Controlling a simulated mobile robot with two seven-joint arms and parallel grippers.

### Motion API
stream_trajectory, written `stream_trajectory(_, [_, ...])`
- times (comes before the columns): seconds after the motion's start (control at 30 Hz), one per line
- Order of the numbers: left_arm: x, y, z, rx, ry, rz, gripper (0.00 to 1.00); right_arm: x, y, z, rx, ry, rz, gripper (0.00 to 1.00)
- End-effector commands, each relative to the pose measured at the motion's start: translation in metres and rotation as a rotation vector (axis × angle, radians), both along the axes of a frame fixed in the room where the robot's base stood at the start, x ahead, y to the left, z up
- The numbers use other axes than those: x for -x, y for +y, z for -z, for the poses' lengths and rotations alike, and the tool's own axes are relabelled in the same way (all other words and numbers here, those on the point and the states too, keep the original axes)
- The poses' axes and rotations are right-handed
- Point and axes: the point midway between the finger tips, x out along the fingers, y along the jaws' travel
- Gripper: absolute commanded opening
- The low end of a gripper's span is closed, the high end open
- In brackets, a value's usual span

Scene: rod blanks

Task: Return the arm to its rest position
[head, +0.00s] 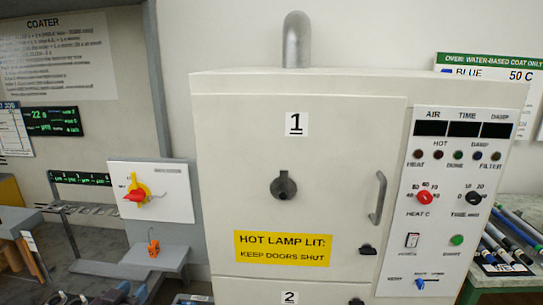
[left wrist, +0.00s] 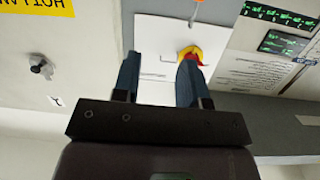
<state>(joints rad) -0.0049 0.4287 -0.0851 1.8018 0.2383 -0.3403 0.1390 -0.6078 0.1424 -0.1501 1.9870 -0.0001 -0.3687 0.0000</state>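My left gripper (left wrist: 159,68) shows in the left wrist view, its two blue-grey fingers apart with nothing between them. Behind the fingers are a white panel (left wrist: 155,32) and a red and yellow rotary switch (left wrist: 192,56). In that view the scene appears upside down. In the head view I cannot clearly make out the left gripper; small dark shapes at the lower left edge are too unclear to tell. My right gripper is in neither view.
A large cream oven (head: 235,150) with door 1 shut and a bar handle (head: 377,198) fills the middle. Its control panel (head: 438,230) is at right. The switch panel (head: 175,208) and a grey shelf (head: 160,258) with an orange tag stand left. Rods (head: 503,240) lie on the right table.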

Motion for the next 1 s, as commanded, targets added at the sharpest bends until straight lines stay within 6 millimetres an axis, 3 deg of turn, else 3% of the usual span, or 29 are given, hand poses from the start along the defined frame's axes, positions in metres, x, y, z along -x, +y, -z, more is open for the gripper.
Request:
stream_trajectory(0.03, [0.022, -0.009, 0.018, -0.044, 0.024, 0.002, 0.39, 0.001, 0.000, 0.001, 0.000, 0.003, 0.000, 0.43])
stream_trajectory(0.2, [0.091, -0.034, 0.064, -0.152, 0.101, -0.004, 0.39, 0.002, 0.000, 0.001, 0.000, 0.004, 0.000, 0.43])
stream_trajectory(0.4, [0.170, -0.053, 0.107, -0.129, 0.215, -0.046, 0.39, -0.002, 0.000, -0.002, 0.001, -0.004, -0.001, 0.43])
stream_trajectory(0.6, [0.231, -0.061, 0.144, -0.069, 0.331, -0.090, 0.39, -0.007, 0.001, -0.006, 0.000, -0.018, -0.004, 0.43])
stream_trajectory(0.77, [0.253, -0.059, 0.156, -0.061, 0.372, -0.105, 0.39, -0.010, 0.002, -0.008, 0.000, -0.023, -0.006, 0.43])
stream_trajectory(1.0, [0.255, -0.058, 0.157, -0.060, 0.378, -0.106, 0.39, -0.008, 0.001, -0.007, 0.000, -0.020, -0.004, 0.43])
